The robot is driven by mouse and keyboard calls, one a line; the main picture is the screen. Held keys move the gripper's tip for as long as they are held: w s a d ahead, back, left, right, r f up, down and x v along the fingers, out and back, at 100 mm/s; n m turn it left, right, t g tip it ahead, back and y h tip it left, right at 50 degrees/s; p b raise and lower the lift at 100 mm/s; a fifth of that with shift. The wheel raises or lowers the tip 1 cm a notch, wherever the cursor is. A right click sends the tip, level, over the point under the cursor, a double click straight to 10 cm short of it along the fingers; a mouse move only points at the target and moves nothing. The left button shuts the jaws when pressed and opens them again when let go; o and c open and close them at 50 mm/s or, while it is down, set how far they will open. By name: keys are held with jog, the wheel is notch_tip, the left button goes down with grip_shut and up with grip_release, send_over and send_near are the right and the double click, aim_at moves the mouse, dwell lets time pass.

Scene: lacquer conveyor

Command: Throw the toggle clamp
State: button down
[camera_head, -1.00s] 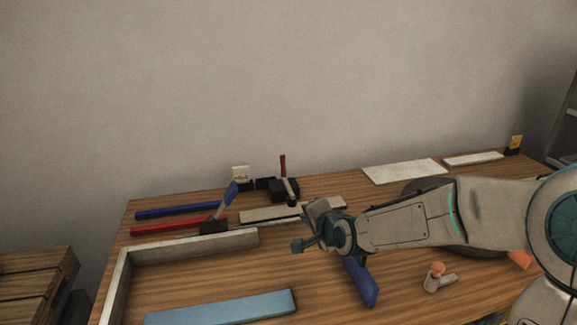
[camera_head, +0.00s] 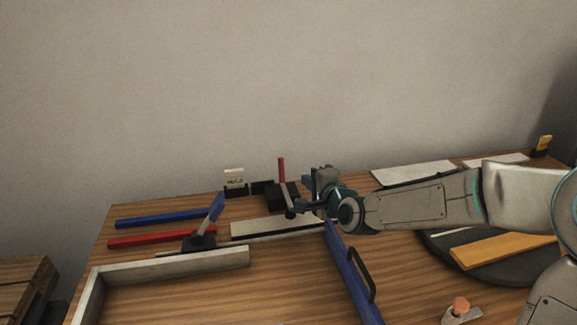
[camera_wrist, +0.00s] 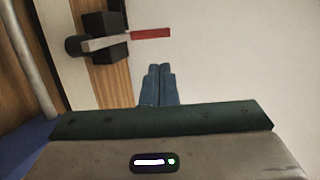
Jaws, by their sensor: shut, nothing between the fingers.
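The toggle clamp (camera_head: 283,192) stands near the back edge of the table, with a black base, a grey arm ending in a dark tip, and an upright red handle. In the wrist view the clamp (camera_wrist: 105,45) is at the upper left, its red handle pointing right. My gripper (camera_head: 307,183) is just right of the clamp in the head view, partly hidden by my wrist. In the wrist view its blue-grey fingers (camera_wrist: 159,70) are together and empty, below and apart from the red handle.
A second black base with a tilted blue handle (camera_head: 214,210) stands left. A long blue bar with a black handle (camera_head: 346,265) lies below my wrist. Red (camera_head: 140,239) and blue (camera_head: 150,218) bars lie left. A dark disc (camera_head: 435,240) carries an orange board (camera_head: 505,249).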

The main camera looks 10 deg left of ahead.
aim_at(283, 165)
jog(key=x, duration=1.3)
jog(key=shift+w+a, duration=0.1)
jog(key=shift+a, duration=0.15)
